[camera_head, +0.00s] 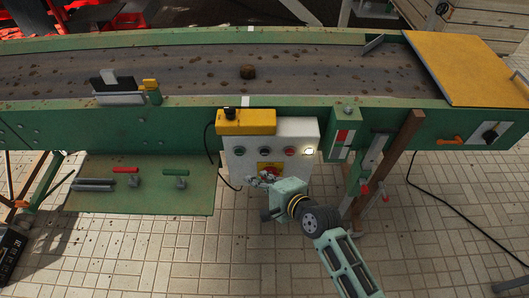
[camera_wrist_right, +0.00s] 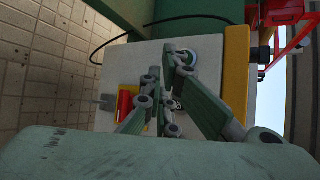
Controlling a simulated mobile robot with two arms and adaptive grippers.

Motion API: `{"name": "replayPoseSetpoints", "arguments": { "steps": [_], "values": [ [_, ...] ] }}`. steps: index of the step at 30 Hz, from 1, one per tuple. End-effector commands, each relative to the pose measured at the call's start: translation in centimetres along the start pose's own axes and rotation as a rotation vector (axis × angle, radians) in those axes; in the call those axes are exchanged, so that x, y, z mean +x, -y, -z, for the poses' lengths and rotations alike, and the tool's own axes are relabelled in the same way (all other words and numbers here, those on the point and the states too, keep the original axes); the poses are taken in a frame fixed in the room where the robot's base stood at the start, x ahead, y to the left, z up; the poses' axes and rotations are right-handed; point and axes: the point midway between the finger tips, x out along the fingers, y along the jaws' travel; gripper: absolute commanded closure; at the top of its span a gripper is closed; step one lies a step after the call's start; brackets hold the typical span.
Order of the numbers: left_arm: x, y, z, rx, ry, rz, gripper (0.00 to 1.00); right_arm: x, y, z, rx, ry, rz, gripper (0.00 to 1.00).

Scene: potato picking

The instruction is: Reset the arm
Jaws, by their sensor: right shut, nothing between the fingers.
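My right arm comes in from the bottom right of the head view. Its gripper (camera_head: 260,181) is just in front of the lower part of a white control box (camera_head: 301,131) on the side of the green conveyor. The box has a row of buttons and a lit lamp (camera_head: 309,151). In the right wrist view my right gripper (camera_wrist_right: 166,72) is shut and empty, its fingers in front of the box face. A yellow-and-red part (camera_wrist_right: 125,104) of the box shows beside the fingers. I cannot tell whether the fingertips touch the box. My left gripper is not in view.
A yellow box (camera_head: 246,121) sits above the control box. A wooden post (camera_head: 396,160) and a black cable (camera_head: 432,192) are to the right. Tiled floor (camera_head: 240,250) below is mostly free.

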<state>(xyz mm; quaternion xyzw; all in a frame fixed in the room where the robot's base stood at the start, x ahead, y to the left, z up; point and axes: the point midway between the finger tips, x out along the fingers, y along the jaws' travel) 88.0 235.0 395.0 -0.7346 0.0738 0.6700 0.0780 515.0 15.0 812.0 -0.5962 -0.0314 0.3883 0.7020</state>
Motion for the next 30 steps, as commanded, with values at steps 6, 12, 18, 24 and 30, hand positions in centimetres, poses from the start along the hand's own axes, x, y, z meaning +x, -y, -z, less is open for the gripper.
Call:
{"name": "replayPoseSetpoints", "arguments": {
  "steps": [6, 12, 18, 24, 30],
  "values": [
    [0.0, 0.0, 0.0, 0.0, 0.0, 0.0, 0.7, 0.0, 0.0, 0.0, 0.0, 0.0, 0.0, 1.0],
    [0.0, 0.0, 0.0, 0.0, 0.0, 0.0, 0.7, 0.0, 0.0, 0.0, 0.0, 0.0, 0.0, 1.0],
    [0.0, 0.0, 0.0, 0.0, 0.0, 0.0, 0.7, 0.0, 0.1, 0.0, 0.0, 0.0, 0.0, 1.0],
    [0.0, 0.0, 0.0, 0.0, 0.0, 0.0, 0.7, 0.1, -0.9, 0.5, -0.017, -0.012, -0.014, 1.0],
    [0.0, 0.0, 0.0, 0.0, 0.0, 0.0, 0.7, 0.2, -10.0, 4.9, -0.199, -0.1, -0.166, 1.0]
  ]
}}
